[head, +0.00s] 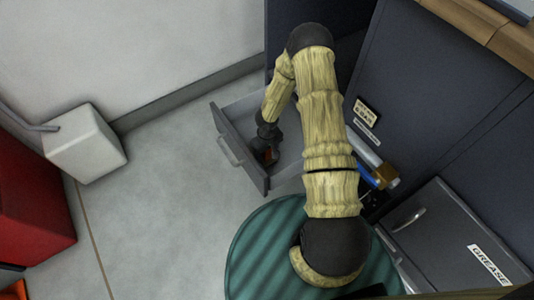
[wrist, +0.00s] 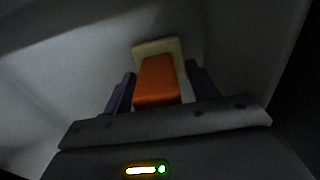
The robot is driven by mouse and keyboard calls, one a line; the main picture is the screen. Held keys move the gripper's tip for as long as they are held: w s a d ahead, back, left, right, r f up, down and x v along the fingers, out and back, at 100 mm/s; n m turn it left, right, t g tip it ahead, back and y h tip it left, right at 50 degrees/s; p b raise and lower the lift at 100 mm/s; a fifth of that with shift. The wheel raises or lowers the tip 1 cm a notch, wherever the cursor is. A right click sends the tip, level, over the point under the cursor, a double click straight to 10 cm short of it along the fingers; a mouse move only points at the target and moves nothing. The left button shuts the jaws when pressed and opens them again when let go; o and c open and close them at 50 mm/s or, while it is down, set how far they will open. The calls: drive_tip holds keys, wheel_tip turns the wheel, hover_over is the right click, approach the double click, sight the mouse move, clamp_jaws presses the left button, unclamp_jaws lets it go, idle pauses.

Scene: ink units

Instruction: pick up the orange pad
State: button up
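The orange pad (wrist: 157,80) is in the wrist view, between the two dark fingers of my gripper (wrist: 160,85). A pale cream piece (wrist: 158,46) shows at its far end; whether it is part of the pad is unclear. The fingers stand on both sides of the pad, with a narrow gap visible on the right, so my gripper looks open around it. In the head view, my gripper (head: 267,142) reaches down into an open grey drawer (head: 240,147).
The drawer walls stand close around my gripper. Dark cabinets (head: 420,80) are on the right, with a box labelled GREASE (head: 450,235) below. A round green striped surface (head: 250,250) is near the bottom. A pale box (head: 85,145) is at left; open floor lies between.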

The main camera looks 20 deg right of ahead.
drive_tip(key=c, duration=1)
drive_tip(key=shift+r, duration=0.1)
wheel_tip(320, 180, up, 10)
drive_tip(key=p, duration=0.6)
drive_tip(key=shift+o, duration=1.2)
drive_tip(key=shift+m, duration=0.8)
drive_tip(key=r+p, duration=0.1)
drive_tip(key=r, duration=0.2)
drive_tip(key=w+r+p, duration=0.1)
drive_tip(key=r+p, duration=0.1)
drive_tip(key=r, duration=0.2)
drive_tip(key=w+r+p, duration=0.1)
drive_tip(key=r, duration=0.3)
drive_tip(key=shift+w+d+r+p, duration=0.1)
drive_tip(key=shift+d+p, duration=0.2)
drive_tip(key=shift+d, duration=0.05)
drive_tip(key=shift+c, duration=0.3)
wheel_tip(320, 180, up, 13)
drive_tip(key=m+p, duration=0.2)
drive_tip(key=p, duration=0.2)
drive_tip(key=shift+a, duration=0.35)
